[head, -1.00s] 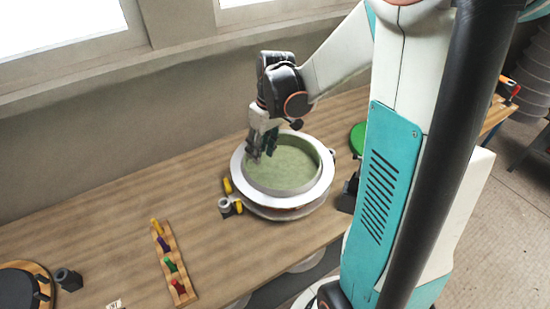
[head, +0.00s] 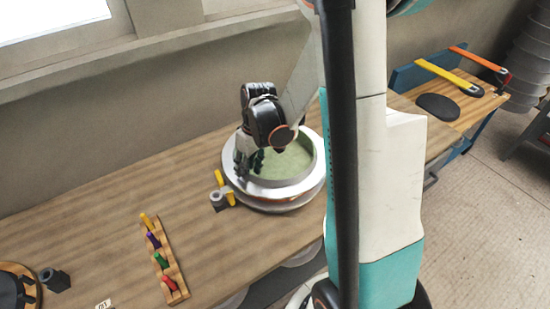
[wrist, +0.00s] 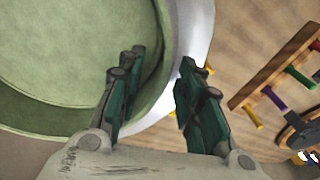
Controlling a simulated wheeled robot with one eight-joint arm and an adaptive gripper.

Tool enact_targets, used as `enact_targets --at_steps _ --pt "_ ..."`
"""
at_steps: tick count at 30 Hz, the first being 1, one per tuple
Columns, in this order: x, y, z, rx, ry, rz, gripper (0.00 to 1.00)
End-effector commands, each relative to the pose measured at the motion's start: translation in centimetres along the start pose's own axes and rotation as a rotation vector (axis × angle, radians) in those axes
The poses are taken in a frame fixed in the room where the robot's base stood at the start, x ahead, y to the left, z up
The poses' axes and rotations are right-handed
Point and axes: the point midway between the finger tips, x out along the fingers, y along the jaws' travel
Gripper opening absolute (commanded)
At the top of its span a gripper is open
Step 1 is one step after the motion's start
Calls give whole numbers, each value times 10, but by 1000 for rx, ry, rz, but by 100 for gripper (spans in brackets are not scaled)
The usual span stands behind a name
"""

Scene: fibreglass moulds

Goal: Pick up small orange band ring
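I cannot make out a small orange band ring for certain in either view. The round mould (head: 313,178) has a green hollow and a pale rim, and stands on the wooden table. A thin orange-brown edge shows below its rim, too small to identify. My gripper (head: 248,166) is at the left side of the mould's rim. The fingers are over the mould's rim (wrist: 198,28), with the green hollow to the left.
Yellow pieces (head: 220,178) and a grey cylinder (head: 218,201) stand left of the mould. A wooden rack (head: 176,272) holds several coloured pegs. A dark block (head: 56,280) lies at the far left. Yellow-handled (head: 440,73) and orange-handled (head: 474,58) tools lie at right. Bare table lies between rack and wall.

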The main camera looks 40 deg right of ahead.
Motion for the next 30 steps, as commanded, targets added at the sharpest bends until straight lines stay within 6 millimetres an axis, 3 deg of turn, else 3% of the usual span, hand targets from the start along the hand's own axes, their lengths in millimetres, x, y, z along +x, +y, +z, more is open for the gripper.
enact_targets --at_steps 5,10,23,30 --pt "0 0 0 0 0 0 33" --pt "0 0 0 0 0 0 0" --pt "-2 0 1 2 -2 1 0" --pt "-25 -3 -1 2 -2 1 0"
